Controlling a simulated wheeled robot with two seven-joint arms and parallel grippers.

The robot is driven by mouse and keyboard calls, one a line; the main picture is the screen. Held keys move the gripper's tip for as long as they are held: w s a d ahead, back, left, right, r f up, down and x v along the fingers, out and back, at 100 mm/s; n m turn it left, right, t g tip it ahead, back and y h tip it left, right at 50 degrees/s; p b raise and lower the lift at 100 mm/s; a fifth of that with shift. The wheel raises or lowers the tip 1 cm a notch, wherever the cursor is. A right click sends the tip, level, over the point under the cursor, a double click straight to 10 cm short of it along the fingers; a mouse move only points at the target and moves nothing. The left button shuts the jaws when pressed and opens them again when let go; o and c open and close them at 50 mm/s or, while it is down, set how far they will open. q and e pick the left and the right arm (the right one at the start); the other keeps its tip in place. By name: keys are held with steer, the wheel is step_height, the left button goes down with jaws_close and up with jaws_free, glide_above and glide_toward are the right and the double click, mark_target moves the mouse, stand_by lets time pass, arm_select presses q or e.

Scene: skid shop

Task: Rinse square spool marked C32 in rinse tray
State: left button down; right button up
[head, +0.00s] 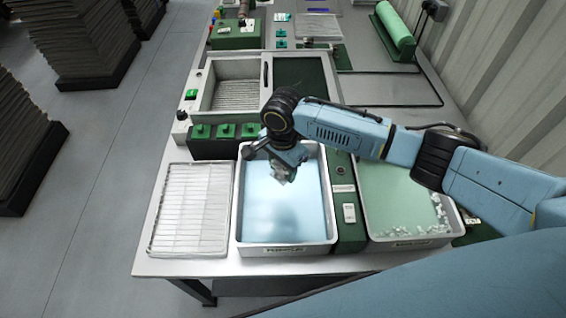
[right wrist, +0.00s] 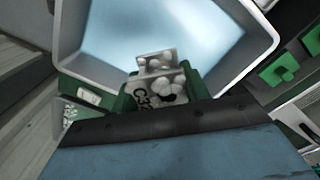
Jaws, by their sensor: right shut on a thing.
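My right gripper (head: 283,165) is shut on the square spool (right wrist: 160,83). The spool is grey-white and sits between green fingers, with the mark C32 on its near face and white foam on it. In the head view only a small grey part of the spool (head: 284,175) shows below the gripper. It is over the back half of a white-rimmed tray of light blue liquid (head: 285,215), most likely the rinse tray; its front label is too small to read. The spool looks above the liquid, but the exact gap is unclear. My left gripper is not in view.
A tray of green liquid with white foam (head: 405,195) stands to the right, past a green strip (head: 347,215). A wire rack (head: 192,210) lies to the left. Green blocks (head: 225,131) and a grey basin (head: 236,92) stand behind. My right arm crosses above the green tray.

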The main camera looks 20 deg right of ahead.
steer(key=b, duration=0.6)
glide_above(283, 205)
steer(key=shift+f, duration=2.2)
steer(key=shift+f+b, duration=1.5)
steer(key=shift+f, duration=3.95)
steer(key=shift+f+p, duration=0.3)
